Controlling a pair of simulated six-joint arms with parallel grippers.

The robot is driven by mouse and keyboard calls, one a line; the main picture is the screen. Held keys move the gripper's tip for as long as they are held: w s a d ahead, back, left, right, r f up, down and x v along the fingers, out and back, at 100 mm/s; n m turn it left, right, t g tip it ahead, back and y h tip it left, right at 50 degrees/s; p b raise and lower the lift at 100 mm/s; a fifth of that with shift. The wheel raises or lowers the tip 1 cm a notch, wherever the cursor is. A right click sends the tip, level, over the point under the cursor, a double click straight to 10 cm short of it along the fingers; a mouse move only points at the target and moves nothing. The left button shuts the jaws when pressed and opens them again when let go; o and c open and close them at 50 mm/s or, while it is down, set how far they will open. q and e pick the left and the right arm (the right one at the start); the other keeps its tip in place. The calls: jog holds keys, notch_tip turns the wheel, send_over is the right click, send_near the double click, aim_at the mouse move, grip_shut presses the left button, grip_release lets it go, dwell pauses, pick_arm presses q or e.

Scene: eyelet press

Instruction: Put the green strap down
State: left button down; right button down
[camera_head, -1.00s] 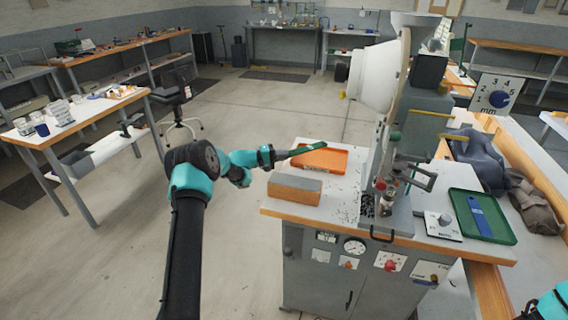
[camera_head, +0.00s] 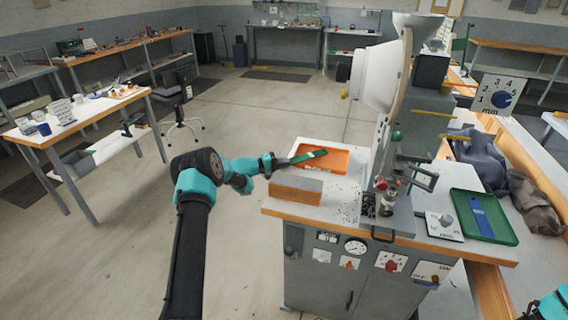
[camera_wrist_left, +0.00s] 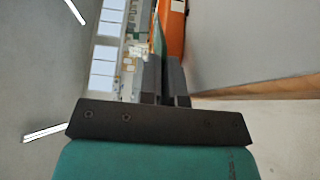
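The green strap (camera_head: 309,156) is in my left gripper (camera_head: 286,162). The gripper comes in from the left above the bench corner and is shut on one end of the strap. The strap's free end reaches right over the orange tray (camera_head: 338,163); I cannot tell whether it touches the tray. In the left wrist view the two dark fingers (camera_wrist_left: 165,80) are close together, with the green strap (camera_wrist_left: 158,40) seen edge-on beyond them beside the orange tray (camera_wrist_left: 172,32). My right gripper is out of view; only a bit of its arm shows at the lower right.
The press (camera_head: 385,150) rises just right of the tray. A green tray (camera_head: 506,232) with a blue strap (camera_head: 488,216) lies at the bench's right. Small bits are scattered between block and press.

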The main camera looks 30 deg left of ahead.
pick_arm(q)
jog(key=c, duration=1.3)
grip_release()
jog(key=shift+r, duration=0.2)
jog(key=v, duration=1.2)
jog(key=shift+w, duration=0.1)
